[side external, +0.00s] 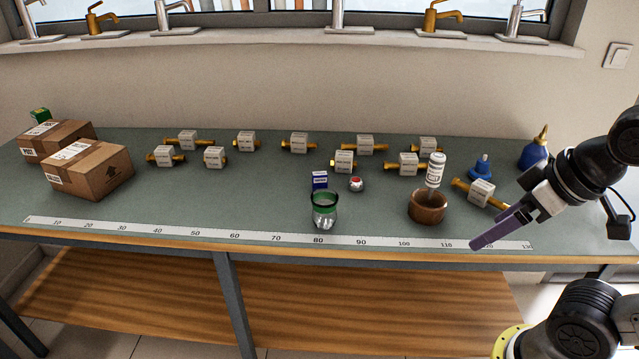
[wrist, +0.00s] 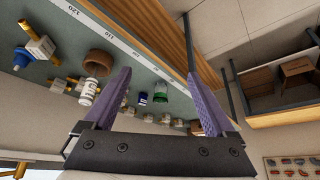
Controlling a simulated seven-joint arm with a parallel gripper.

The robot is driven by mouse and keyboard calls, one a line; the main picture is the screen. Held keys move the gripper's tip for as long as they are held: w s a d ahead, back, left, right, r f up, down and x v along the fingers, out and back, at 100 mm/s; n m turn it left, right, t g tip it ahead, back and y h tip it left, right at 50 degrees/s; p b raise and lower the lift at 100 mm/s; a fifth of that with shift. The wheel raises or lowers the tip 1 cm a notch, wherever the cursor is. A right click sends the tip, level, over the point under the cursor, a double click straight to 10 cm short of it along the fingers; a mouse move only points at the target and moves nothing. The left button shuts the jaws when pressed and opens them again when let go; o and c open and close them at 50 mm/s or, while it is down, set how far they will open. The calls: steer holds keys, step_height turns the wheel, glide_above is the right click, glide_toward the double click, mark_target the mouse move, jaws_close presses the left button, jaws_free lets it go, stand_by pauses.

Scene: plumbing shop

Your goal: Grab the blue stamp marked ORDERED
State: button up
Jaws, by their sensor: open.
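No lettering reading ORDERED can be made out. A small blue block with a white label (side external: 320,181) stands mid-table behind the green-rimmed glass; it also shows in the wrist view (wrist: 143,98). A blue knobbed piece (side external: 481,168) stands farther right, near the back; it also shows in the wrist view (wrist: 22,57). I cannot tell which of these is the stamp. My gripper (side external: 476,244) has purple fingers and hangs over the table's front right edge, well to the right of the blue block. In the wrist view its jaws (wrist: 158,70) are apart and empty.
Several labelled brass fittings fill the back. Cardboard boxes (side external: 90,170) are at left. The front strip by the ruler (side external: 190,232) is mostly clear.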

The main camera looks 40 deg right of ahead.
steer(key=w+d+r+m+t+h, duration=0.15)
steer(key=w+r+m, duration=0.25)
steer(key=w+r, duration=0.75)
steer(key=m+g+h, duration=0.1)
steer(key=m+g, duration=0.2)
glide_above(320, 175)
steer(key=s+a, duration=0.3)
steer(key=s, duration=0.1)
step_height(320, 175, down, 18)
steer(key=shift+g, duration=0.25)
steer(key=x, duration=0.7)
steer(key=shift+w+d+f, duration=0.2)
steer(key=shift+w+d, duration=0.05)
steer(key=shift+x, duration=2.9)
steer(key=shift+w+d, duration=0.1)
steer(key=shift+d, duration=0.05)
